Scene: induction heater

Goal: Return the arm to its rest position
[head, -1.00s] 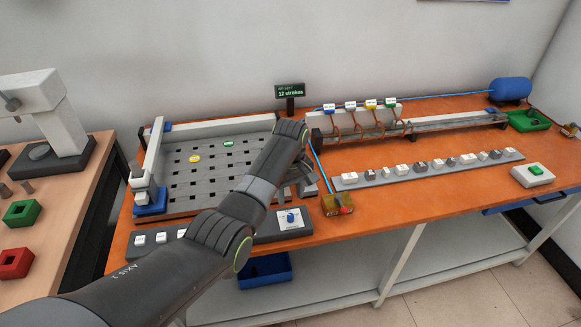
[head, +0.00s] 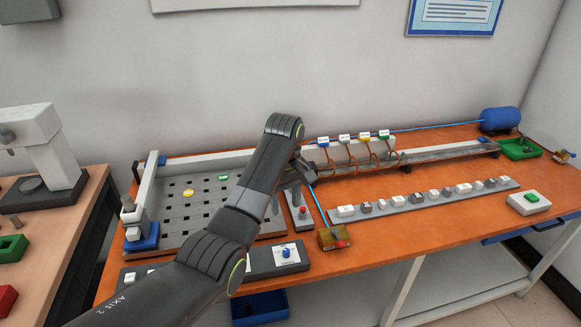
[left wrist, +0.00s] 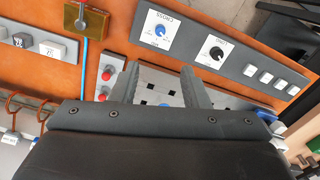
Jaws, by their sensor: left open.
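My left arm comes in from the lower left in the head view and reaches over the bench, in front of the right part of the slotted grey plate. My left gripper (left wrist: 160,85) shows its two fingers apart and empty in the left wrist view. It points down at the bench, above the slotted plate and a strip with red buttons (left wrist: 106,74). My right arm and gripper do not show.
The orange bench (head: 430,235) carries the slotted plate (head: 205,213), a dial panel (head: 287,254), a brass block (head: 333,239), a strip of small blocks (head: 425,197) and a rail with labelled clips (head: 362,136). A side table with a press (head: 45,150) stands at left.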

